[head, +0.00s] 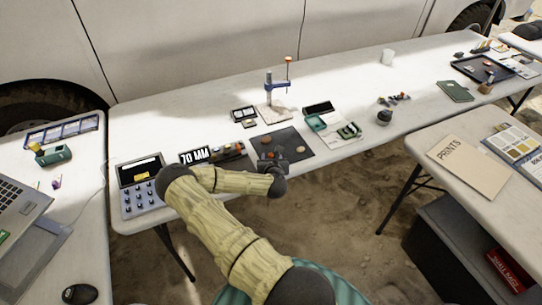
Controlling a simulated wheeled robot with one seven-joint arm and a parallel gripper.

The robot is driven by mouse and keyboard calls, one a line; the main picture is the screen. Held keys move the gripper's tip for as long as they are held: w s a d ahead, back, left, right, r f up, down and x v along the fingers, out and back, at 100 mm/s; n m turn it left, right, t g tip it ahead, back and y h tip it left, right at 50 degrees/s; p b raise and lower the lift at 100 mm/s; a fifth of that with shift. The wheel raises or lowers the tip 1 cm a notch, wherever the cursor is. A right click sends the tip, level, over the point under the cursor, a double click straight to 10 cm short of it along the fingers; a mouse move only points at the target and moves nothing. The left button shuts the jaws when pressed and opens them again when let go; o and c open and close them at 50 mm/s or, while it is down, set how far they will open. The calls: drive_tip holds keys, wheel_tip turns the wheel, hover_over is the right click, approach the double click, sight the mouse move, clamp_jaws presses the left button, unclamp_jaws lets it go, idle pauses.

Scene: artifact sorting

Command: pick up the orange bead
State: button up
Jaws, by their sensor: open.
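A dark mat (295,148) lies near the front edge of the long white table. A small orange-red rounded piece (265,139) sits on it, just beyond my gripper. It may be the orange bead, but it is too small to be sure. My gripper (272,158) is low over the front left of the mat, open, with its fingers hard to make out. Another small reddish spot shows right at the gripper, partly hidden by it. I cannot tell whether anything is between the fingers.
A blue stand (269,90) with an orange-topped post rises behind the mat. A black "70 MM" sign (194,156) and a keypad device (140,187) are to the left. The table's right middle has bare room.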

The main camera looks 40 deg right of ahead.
clamp_jaws()
wheel_tip(320, 180, up, 10)
idle(0.7)
idle(0.4)
